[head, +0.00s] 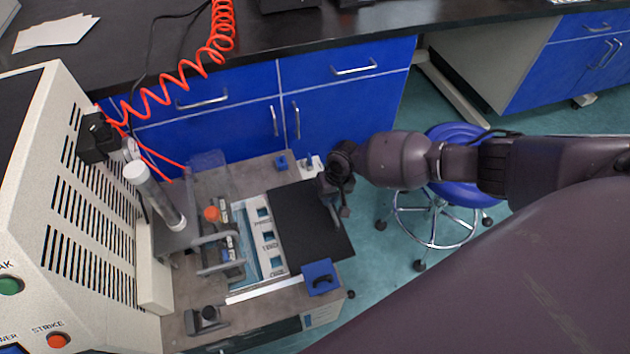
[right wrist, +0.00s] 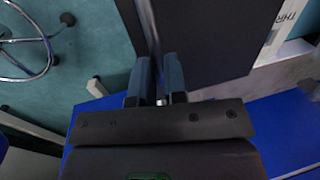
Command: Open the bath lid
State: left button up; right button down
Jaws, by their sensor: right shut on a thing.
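The bath lid (head: 305,222) is a flat dark panel over the right part of the bath. Its dark face also shows in the right wrist view (right wrist: 205,35). My right gripper (head: 335,200) is at the lid's right side. In the right wrist view its two fingers (right wrist: 159,82) are shut on a thin bar at the lid's edge, which looks like the lid handle (right wrist: 150,30). The bath (head: 252,262) shows blue inside along the lid's left edge, beside a white strip with square openings and labels. My left gripper is not in view.
A tan instrument cabinet (head: 90,190) with vents and buttons stands left. A blue block (head: 320,277) sits at the front right corner. A blue stool (head: 455,150) stands right. Blue drawers (head: 340,75) are behind.

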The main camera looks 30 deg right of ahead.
jog(key=shift+s+d, duration=0.15)
jog(key=shift+d, duration=0.15)
jog(key=c, duration=1.2)
grip_release()
jog(key=shift+o, duration=0.2)
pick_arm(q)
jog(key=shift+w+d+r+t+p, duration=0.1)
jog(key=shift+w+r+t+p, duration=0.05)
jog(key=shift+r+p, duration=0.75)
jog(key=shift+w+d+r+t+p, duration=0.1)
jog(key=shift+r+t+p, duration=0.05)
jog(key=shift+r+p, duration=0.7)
pick_arm(e)
notch_tip(320, 180, up, 11)
jog(key=d, duration=0.2)
jog(key=shift+s+f, duration=0.2)
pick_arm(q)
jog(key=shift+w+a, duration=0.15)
